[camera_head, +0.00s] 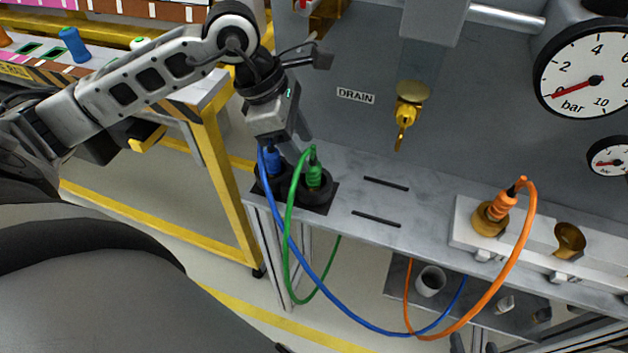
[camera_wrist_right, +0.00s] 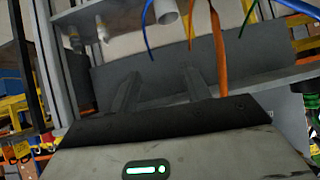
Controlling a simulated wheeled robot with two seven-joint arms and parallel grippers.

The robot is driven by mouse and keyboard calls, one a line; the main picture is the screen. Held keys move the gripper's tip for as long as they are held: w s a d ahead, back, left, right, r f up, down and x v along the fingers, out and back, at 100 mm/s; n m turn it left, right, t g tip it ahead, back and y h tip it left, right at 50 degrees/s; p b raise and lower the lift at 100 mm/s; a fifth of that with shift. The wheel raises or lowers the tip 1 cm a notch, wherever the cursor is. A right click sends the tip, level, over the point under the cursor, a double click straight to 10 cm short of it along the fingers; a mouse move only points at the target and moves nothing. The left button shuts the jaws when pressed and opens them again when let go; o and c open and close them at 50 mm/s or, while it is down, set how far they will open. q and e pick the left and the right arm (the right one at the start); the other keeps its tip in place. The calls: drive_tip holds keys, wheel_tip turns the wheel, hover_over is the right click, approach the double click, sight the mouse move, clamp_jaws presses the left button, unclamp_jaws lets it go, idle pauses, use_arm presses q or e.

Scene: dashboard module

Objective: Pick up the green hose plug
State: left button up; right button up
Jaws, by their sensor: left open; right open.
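The green hose plug (camera_head: 313,174) stands upright in a round dark socket on the left end of the grey shelf. Its green hose (camera_head: 288,235) loops down past the shelf edge. The blue plug (camera_head: 273,160) stands in the socket just left of it. My left gripper (camera_head: 290,140) is open, above and close to the two plugs; one finger shows near the top of the green plug, and the other is not clear. My right gripper (camera_wrist_right: 162,92) is open and empty in the right wrist view, below hanging hoses. The green plug is not visible there.
The orange plug (camera_head: 501,207) stands in a brass socket on the white block (camera_head: 465,222) at right, beside an empty brass socket (camera_head: 569,240). Blue and orange hoses hang below the shelf. A yellow drain valve (camera_head: 407,112) projects from the panel.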

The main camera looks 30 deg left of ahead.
sight(313, 163)
use_arm(q)
drive_tip(key=b+x, duration=0.2)
drive_tip(key=x, duration=0.3)
drive_tip(key=shift+w+d+f, duration=0.1)
drive_tip(key=shift+w+f, duration=0.05)
drive_tip(key=shift+f, duration=0.15)
drive_tip(key=shift+r, duration=0.1)
clamp_jaws()
